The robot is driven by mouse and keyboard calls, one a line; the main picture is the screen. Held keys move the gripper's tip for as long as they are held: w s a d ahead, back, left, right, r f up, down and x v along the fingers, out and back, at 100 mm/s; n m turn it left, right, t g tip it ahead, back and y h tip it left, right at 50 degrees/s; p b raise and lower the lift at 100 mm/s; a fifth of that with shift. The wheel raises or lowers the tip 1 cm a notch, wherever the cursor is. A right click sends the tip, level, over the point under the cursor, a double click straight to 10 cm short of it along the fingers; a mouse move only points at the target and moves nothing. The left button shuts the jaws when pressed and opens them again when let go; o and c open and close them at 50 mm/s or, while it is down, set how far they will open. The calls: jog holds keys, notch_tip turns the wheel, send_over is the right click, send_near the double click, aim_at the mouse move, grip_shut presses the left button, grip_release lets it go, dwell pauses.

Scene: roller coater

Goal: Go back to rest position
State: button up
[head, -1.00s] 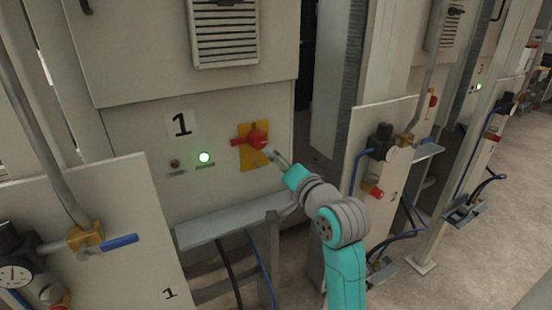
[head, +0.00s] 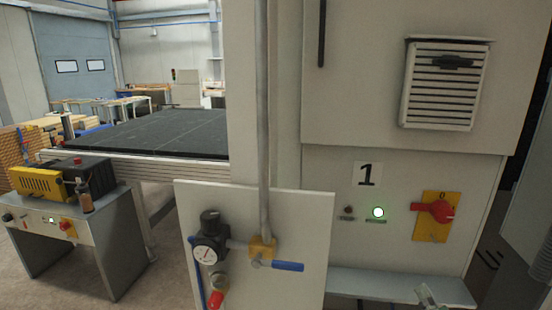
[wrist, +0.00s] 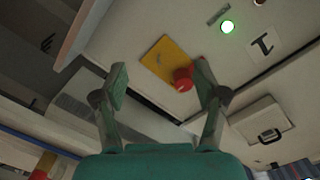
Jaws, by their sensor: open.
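My gripper (wrist: 161,70) is open in the wrist view, with its two fingers well apart and nothing held between them. A red rotary switch (head: 436,210) on a yellow plate (head: 432,236) is at the right of the head view, its handle lying roughly sideways. In the wrist view the red switch (wrist: 183,78) shows beyond the fingers, partly behind the right one, and the gripper looks apart from it. In the head view only a small grey tip of my gripper (head: 428,296) shows at the bottom edge, below the switch.
A panel with a gauge (head: 208,252) and blue-handled valve (head: 287,266) stands in front. A dark conveyor table (head: 150,135) and small control desk (head: 75,232) are at left.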

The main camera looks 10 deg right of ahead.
jog(key=s+a+f+n+g+y, duration=0.1)
jog(key=s+a+f+n, duration=0.4)
jog(key=s+a+f, duration=0.8)
jog(key=s+a+f+n+y, duration=0.1)
jog(key=s+n, duration=0.1)
jog(key=s, duration=0.5)
jog(key=s+a+f+n+y, duration=0.1)
jog(key=s+a+n, duration=0.1)
jog(key=s, duration=0.6)
jog(key=s+a+f+n+g+y, duration=0.1)
jog(key=s+f+n, duration=0.1)
jog(key=s, duration=0.6)
jog(key=shift+a+n, duration=0.2)
jog(key=shift+n, duration=0.2)
jog(key=shift+f, duration=0.1)
